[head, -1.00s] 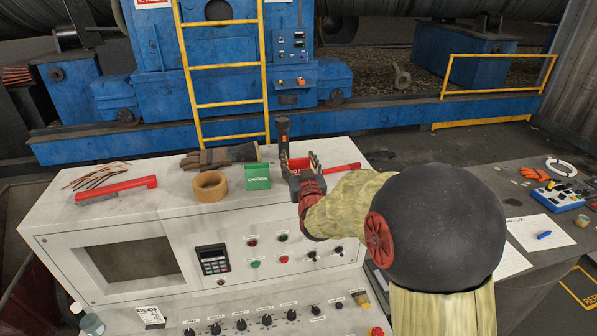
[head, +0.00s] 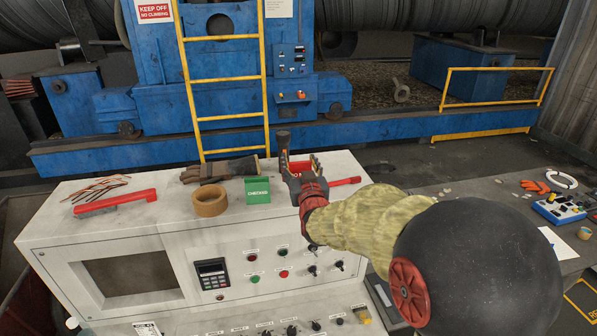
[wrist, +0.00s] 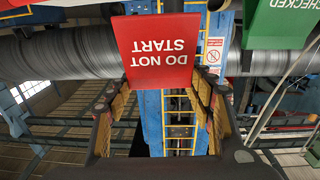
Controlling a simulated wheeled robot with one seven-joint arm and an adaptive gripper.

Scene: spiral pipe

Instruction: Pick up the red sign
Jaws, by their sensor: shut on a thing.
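The red sign (head: 301,169) reads DO NOT START and also shows large in the wrist view (wrist: 157,50), where its lettering is upside down. My gripper (head: 300,165) is over the back right of the console top, its fingers on either side of the sign. In the wrist view my gripper (wrist: 166,85) is shut on the sign. In the head view the fingers hide much of the sign, and I cannot tell whether its base touches the console.
A green CHECKED sign (head: 257,190) stands just left of my gripper. A tape roll (head: 209,203), gloves (head: 220,170), a red-handled tool (head: 115,203) and wires (head: 98,187) lie farther left on the white console (head: 180,225). A red bar (head: 345,181) lies right of my gripper.

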